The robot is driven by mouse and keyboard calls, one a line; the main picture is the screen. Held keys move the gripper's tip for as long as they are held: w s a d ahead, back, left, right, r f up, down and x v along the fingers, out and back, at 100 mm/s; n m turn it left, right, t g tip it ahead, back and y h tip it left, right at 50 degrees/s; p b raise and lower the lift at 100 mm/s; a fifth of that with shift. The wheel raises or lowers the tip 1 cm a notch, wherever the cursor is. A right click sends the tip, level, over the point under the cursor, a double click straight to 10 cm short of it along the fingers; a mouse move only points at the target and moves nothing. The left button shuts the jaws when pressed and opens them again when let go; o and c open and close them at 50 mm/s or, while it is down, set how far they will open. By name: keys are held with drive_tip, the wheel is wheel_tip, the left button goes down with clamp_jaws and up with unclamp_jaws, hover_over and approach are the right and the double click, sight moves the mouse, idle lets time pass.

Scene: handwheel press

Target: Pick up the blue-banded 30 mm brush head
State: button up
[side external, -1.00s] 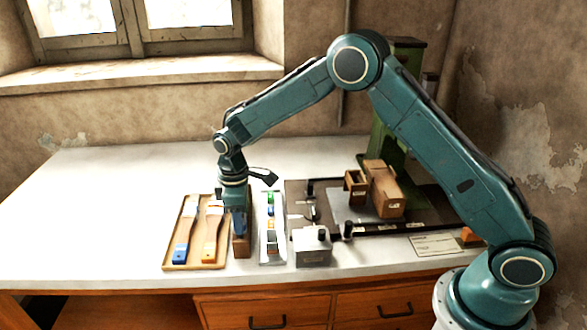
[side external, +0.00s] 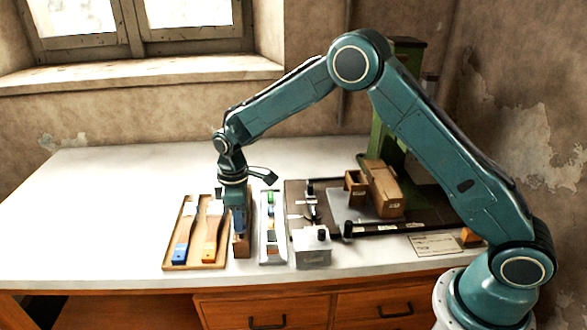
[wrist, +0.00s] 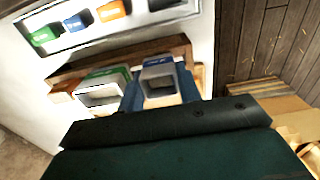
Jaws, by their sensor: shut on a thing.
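The blue-banded brush head (wrist: 160,82) is a grey, open-mouthed rectangular ferrule with a blue band on its far side. It shows in the wrist view at the wooden rack, between the blue fingers of my gripper (wrist: 160,100). My gripper is shut on it. A green-banded brush head (wrist: 100,92) stands just left of it in the wrist view. In the side view my gripper (side external: 239,228) points down at the rack (side external: 241,248), and its fingers hide the held head. I cannot tell whether the head is clear of the rack.
A wooden tray (side external: 168,262) with brushes lies left of the rack in the side view. A white holder (side external: 272,262) with coloured blocks is close on the right. Beyond it stand a grey box (side external: 312,250) and the green press (side external: 392,150). The table's far left is clear.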

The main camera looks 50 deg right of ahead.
wheel_tip(320, 180, up, 20)
idle(0.6)
drive_tip(key=shift+f, duration=0.1)
idle(0.4)
drive_tip(key=s+d+f, duration=0.2)
drive_tip(key=s+d, duration=0.2)
drive_tip(key=d, duration=0.6)
drive_tip(key=s+d+f, duration=0.3)
drive_tip(key=s+d, duration=0.2)
drive_tip(key=d, duration=0.6)
drive_tip(key=s+d+f, duration=0.3)
drive_tip(key=s+d, duration=0.1)
drive_tip(key=d, duration=0.7)
drive_tip(key=shift+s, duration=0.2)
drive_tip(key=shift+f, duration=2.1)
drive_tip(key=shift+f, duration=2.15)
